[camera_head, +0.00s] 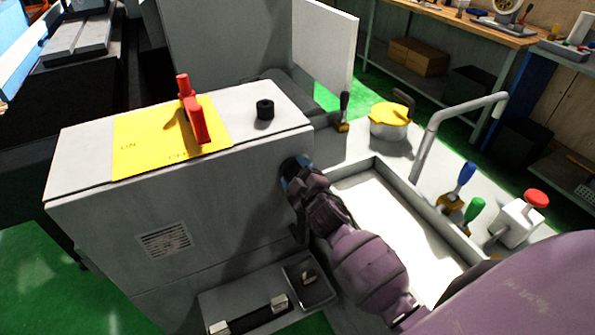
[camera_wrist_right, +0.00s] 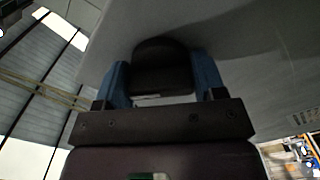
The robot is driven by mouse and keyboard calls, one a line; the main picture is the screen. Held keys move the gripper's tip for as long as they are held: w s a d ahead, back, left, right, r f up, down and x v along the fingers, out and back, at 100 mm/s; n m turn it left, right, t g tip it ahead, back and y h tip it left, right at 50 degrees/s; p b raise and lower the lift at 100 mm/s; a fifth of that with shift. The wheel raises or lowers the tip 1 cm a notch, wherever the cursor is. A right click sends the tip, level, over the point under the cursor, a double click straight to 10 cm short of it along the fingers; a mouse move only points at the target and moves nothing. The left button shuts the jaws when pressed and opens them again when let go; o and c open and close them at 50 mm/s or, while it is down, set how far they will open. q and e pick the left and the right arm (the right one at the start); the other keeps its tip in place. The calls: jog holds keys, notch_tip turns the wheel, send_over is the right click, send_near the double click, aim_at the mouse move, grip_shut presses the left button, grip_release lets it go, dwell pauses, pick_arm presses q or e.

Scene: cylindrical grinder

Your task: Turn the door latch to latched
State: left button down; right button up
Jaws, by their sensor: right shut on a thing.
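In the right wrist view, a dark rounded handle (camera_wrist_right: 161,62), which looks like the door latch, stands out from a grey panel. My right gripper (camera_wrist_right: 162,84) has its two blue fingers shut on the handle, one on each side. In the head view my right gripper (camera_head: 294,168) is at the right end of the grey machine cabinet (camera_head: 230,180). The wrist and arm hide the latch there, so I cannot tell its angle. My left gripper is not in view.
A yellow plate (camera_head: 150,140) with a red switch handle (camera_head: 194,118) and a black knob (camera_head: 265,109) are on the cabinet top. To the right are a yellow-lidded pot (camera_head: 389,118), a bent grey pipe (camera_head: 430,135), blue (camera_head: 465,175) and green (camera_head: 474,210) levers, and a red button (camera_head: 537,198).

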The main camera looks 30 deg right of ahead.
jog(key=n, duration=0.4)
jog(key=shift+r+n+p, duration=0.15)
jog(key=shift+n+p, duration=0.15)
jog(key=shift+p, duration=0.1)
jog(key=shift+n, duration=1.6)
jog(key=o, duration=0.9)
jog(key=shift+s, duration=0.15)
jog(key=s, duration=1)
jog(key=shift+s+a, duration=0.3)
